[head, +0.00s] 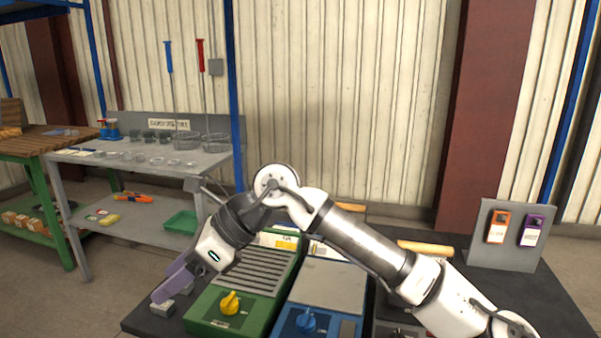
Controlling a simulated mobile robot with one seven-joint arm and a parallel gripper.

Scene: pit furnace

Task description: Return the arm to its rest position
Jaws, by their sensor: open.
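My arm reaches across the dark table from the lower right, with its elbow raised in the middle of the head view. My gripper (174,283) points down and left at the table's left end. Its purple-grey fingers are seen from the side, and no object shows between them. Small grey blocks (163,308) lie just below the fingertips; I cannot tell whether they touch. The gripper is left of the green unit (212,316) with a yellow knob and a ribbed top.
A blue unit (340,285) with a blue knob stands beside the green one. An upright grey panel (508,258) holds an orange and a purple device. Behind left, a grey bench (215,160) carries baskets and small rings. A blue post (234,100) rises behind the arm.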

